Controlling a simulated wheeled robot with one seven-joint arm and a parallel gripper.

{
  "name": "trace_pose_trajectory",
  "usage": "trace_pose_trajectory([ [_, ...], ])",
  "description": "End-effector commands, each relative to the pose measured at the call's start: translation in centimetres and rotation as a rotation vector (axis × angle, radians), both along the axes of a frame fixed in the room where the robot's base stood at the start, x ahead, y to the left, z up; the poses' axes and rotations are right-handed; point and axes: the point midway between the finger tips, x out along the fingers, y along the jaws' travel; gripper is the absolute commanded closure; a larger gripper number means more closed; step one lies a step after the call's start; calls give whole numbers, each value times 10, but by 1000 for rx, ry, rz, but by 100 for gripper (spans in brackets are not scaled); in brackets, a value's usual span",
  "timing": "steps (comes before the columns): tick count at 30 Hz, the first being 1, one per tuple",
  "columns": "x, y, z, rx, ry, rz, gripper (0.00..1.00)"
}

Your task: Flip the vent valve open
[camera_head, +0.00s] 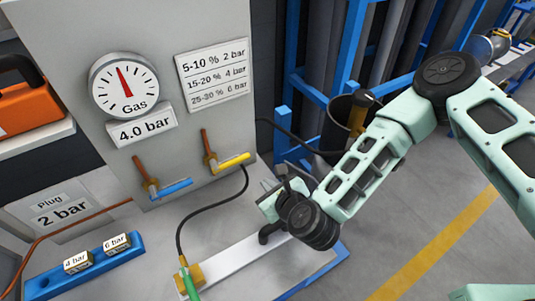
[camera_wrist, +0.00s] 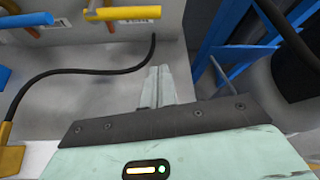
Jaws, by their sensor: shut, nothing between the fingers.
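Two valves stick out from the grey panel. One has a yellow handle (camera_head: 230,163), the other, to its left, a blue handle (camera_head: 170,188). Both handles lie crosswise on brownish stems. No label shows which is the vent valve. In the wrist view the yellow handle (camera_wrist: 130,13) is at the top, left of my fingertips, and the blue handle (camera_wrist: 28,19) is at the top left. My gripper (camera_wrist: 159,72) is shut and empty, its fingers together and apart from both handles. In the head view it is low and to the right of the yellow handle, fingertips partly hidden.
A gas gauge (camera_head: 124,85) and a 4.0 bar label (camera_head: 142,126) are above the valves. A black hose (camera_head: 211,206) curves from below the yellow handle to a brass fitting (camera_head: 188,277). Blue framing (camera_head: 347,50) stands at the right.

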Motion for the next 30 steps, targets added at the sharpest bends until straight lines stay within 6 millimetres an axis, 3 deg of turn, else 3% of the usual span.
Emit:
trace_pose_trajectory([
  [17,6,-1,-4,27,11,-51,100],
  [30,63,33,-40,26,10,-50,100],
])
